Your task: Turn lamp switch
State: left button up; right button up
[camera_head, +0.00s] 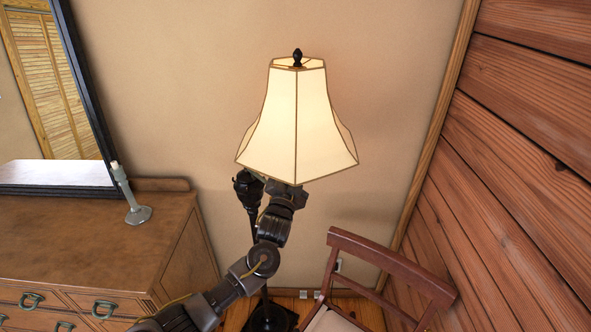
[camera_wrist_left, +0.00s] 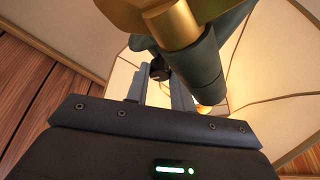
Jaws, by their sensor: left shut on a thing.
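A floor lamp with a cream, brown-edged shade (camera_head: 297,125) stands by the wall, its shade pale and warm-toned. Its dark post (camera_head: 250,195) shows below the shade. My left arm reaches up from the bottom, and the gripper's fingers are hidden under the shade in the head view. In the left wrist view, my left gripper (camera_wrist_left: 158,82) is under the shade, beside the dark socket (camera_wrist_left: 203,75) and a brass part (camera_wrist_left: 170,24). The fingers are shut on a small dark switch knob (camera_wrist_left: 160,69), partly hidden by them. My right gripper is out of view.
A wooden dresser (camera_head: 110,240) with a mirror (camera_head: 50,130) and a candlestick (camera_head: 132,195) stands left. A reddish-brown chair (camera_head: 385,262) is close by, lower right of the lamp. A plank wall (camera_head: 510,150) bounds the right side.

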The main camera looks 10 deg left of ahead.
pick_arm(q)
jog(key=shift+d, duration=0.1)
jog(key=o, duration=1)
jog(key=shift+s+d, duration=0.1)
jog(key=shift+b+v, duration=2.2)
jog(key=shift+v, duration=3.1)
